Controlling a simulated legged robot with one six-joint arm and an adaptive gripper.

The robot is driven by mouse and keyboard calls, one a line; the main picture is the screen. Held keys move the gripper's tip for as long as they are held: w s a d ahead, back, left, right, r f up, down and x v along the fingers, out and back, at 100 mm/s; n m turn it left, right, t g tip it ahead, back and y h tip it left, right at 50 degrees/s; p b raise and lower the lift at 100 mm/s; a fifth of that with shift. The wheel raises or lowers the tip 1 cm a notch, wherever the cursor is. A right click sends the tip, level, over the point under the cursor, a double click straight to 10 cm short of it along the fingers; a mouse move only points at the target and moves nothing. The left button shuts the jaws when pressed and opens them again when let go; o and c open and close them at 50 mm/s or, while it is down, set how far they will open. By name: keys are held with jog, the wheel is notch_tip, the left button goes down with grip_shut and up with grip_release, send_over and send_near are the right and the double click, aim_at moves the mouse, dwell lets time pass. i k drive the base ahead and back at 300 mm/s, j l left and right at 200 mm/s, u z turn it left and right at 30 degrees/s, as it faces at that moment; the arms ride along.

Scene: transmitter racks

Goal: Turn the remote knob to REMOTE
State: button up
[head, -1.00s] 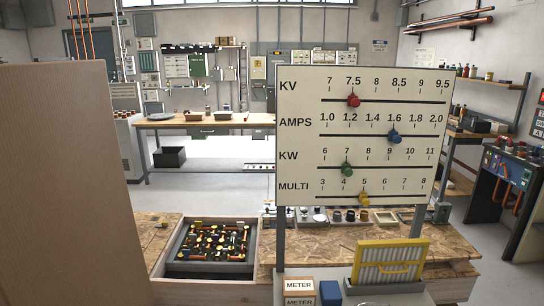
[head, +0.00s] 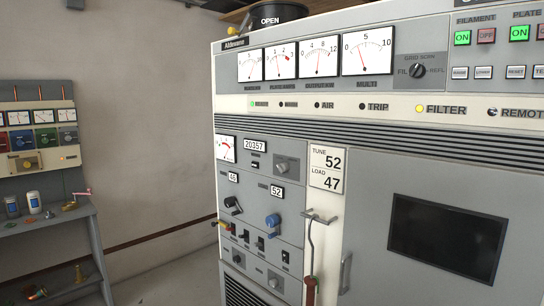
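A tall grey transmitter cabinet (head: 380,160) fills the right side of the head view. Near its right edge, a label cut off as "REMOT" (head: 522,113) sits beside a small round dark and light piece (head: 492,112). It is too small to tell whether this piece is a knob or a lamp, or which way it points. A black knob (head: 418,71) marked "FIL", "GRID SCRN" and "REFL" is higher up, right of the meters. My gripper does not show.
A row of meters (head: 318,58) tops the cabinet. Below are cranks (head: 273,221), switches and a dark screen (head: 444,236). A red-handled hook rod (head: 311,265) hangs on the front. A grey bench with a panel (head: 40,140) stands left, with bare floor between.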

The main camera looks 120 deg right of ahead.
aim_at(284, 168)
jog(key=z, duration=1)
jog(key=k+z, duration=0.1)
jog(key=z, duration=0.9)
jog(key=k+z, duration=0.1)
jog(key=z, duration=1.45)
jog(key=l+z, duration=0.1)
jog(key=z, duration=0.4)
